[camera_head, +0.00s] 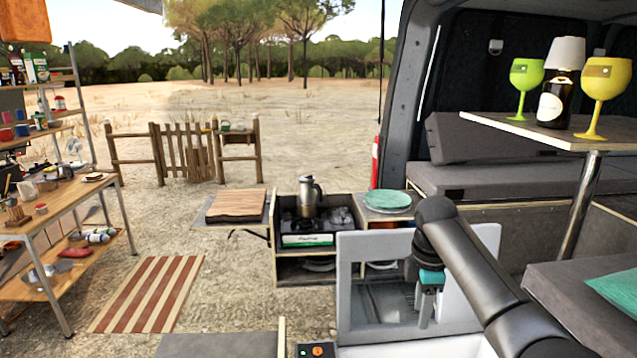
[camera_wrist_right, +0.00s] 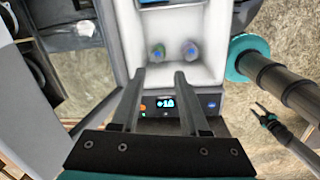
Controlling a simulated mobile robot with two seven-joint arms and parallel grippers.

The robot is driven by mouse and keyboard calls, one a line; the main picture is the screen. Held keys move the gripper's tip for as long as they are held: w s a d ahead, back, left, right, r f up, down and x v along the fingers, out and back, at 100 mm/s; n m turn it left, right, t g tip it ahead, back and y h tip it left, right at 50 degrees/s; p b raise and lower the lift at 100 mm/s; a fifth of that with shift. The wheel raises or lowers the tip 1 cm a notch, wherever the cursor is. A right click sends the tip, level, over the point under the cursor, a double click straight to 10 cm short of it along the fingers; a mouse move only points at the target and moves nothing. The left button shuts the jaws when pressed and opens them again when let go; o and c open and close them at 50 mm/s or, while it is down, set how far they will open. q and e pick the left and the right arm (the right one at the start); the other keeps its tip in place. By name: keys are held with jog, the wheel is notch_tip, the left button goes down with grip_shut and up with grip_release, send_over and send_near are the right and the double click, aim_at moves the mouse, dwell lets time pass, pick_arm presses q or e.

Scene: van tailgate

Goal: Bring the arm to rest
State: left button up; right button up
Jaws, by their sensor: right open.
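My right arm comes in from the right in the head view. Its right gripper (camera_head: 425,308) points down in front of an upright pale grey panel. In the right wrist view its two fingers (camera_wrist_right: 160,75) are apart with nothing between them. They are over the front edge of an open white cool box (camera_wrist_right: 203,70), near its lit display. What looks like my left gripper (camera_wrist_right: 260,112) shows small at the right of the wrist view, over the ground; its jaws are too small to read. The left arm is not in the head view.
Two blue-capped bottles (camera_wrist_right: 190,50) stand in the cool box. The raised panel (camera_head: 352,265) is close behind my right gripper. A stove with a metal pot (camera_head: 309,197) stands beyond. A table (camera_head: 500,127) with two goblets and a bottle is at right.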

jog(key=s+a+f+m+t+y, duration=0.1)
jog(key=s+a+f+m, duration=0.2)
jog(key=s+f, duration=0.4)
jog(key=s+a+f+m, duration=0.2)
jog(key=s+a+f, duration=0.2)
jog(key=s+f, duration=0.35)
jog(key=s+d+r+m+t, duration=0.1)
jog(key=s+m, duration=0.4)
jog(key=s, duration=0.5)
jog(key=s+d+r+m+t, duration=0.15)
jog(key=s+m, duration=0.25)
jog(key=s, duration=0.6)
notch_tip(320, 180, down, 30)
jog(key=s+r+g+b, duration=0.1)
jog(key=s+g+b, duration=0.1)
jog(key=b, duration=0.6)
jog(key=s+d+f+b, duration=0.1)
jog(key=s+f+b, duration=0.3)
jog(key=s+f, duration=0.3)
jog(key=s+d+f+g+b, duration=0.1)
jog(key=s+f+b, duration=0.3)
jog(key=s+f, duration=0.4)
jog(key=shift+s+d+f, duration=0.15)
jog(key=shift+d+f, duration=0.35)
jog(key=shift+f, duration=3.4)
